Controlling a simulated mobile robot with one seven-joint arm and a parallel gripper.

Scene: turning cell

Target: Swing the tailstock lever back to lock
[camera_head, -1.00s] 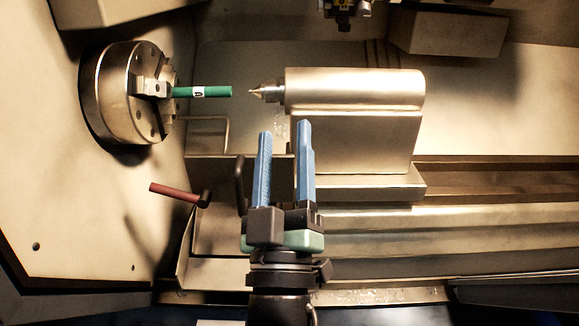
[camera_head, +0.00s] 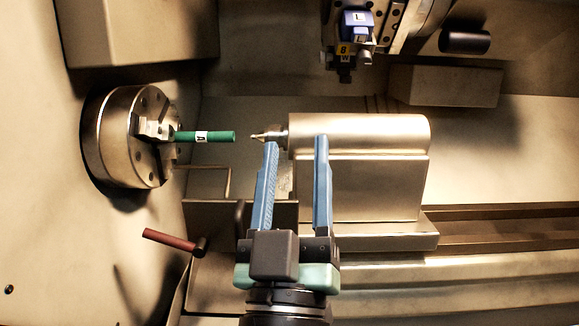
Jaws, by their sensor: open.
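The tailstock (camera_head: 365,185) is a pale metal block with a rounded barrel on top, right of the centre. Its pointed centre (camera_head: 265,136) faces left, a small gap from the end of a green bar (camera_head: 222,137). A lever with a red-brown handle (camera_head: 170,239) and a dark pivot end sticks out at the lower left; I cannot tell for sure that it is the tailstock lever. My gripper (camera_head: 296,143) is open and empty, its two blue fingers pointing up. The fingertips overlap the tailstock's left end in the picture, well right of the red-brown handle. My gripper hides part of the tailstock's base.
The chuck (camera_head: 108,137) at the left holds the green bar, which bears a white label. A tool turret (camera_head: 395,25) with a blue block (camera_head: 357,22) hangs at the top. A bent metal rod (camera_head: 229,182) stands beside the tailstock base. The bed rails (camera_head: 500,222) run right.

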